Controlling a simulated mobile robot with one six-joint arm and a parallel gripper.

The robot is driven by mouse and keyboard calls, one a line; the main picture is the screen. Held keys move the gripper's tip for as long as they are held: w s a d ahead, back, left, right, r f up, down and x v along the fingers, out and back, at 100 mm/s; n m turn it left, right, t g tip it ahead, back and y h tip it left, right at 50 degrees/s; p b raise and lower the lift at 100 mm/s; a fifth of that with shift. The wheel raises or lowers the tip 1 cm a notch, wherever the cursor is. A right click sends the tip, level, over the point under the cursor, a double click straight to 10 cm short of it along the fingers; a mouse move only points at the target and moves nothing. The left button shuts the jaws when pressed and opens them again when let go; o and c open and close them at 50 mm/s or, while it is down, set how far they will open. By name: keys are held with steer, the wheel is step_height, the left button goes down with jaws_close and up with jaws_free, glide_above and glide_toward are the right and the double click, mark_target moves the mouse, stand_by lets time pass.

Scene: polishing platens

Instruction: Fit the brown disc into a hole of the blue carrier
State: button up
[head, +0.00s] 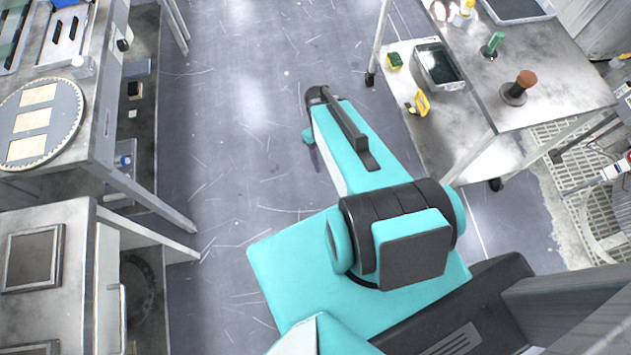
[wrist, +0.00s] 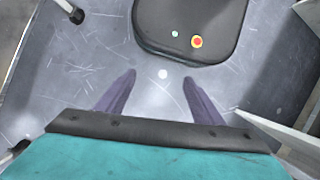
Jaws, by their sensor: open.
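I cannot make out a brown disc or a blue carrier with holes in either view. My gripper (wrist: 159,77) shows in the wrist view with its two dark purple fingers wide apart. It is empty and over bare grey floor. In the head view my arm reaches out over the aisle between the benches, and its links mostly hide the gripper.
The left bench holds a toothed round plate (head: 62,135) with tan rectangular pieces. The right metal table (head: 560,105) carries a brown-topped upright piece (head: 525,80) and a green-handled one (head: 493,44). A lower shelf holds a dark-lined tray (head: 440,65). The aisle floor (head: 240,110) is clear.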

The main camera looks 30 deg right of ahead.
steer(key=s+a+f+m+g, duration=0.1)
steer(key=s+a+f, duration=0.4)
steer(key=s+a, duration=0.4)
steer(key=shift+s+a+f+m, duration=0.2)
steer(key=shift+s+a+m, duration=0.2)
steer(key=shift+s, duration=0.55)
step_height(320, 180, down, 4)
steer(key=b, duration=0.4)
steer(key=shift+s+r, duration=0.15)
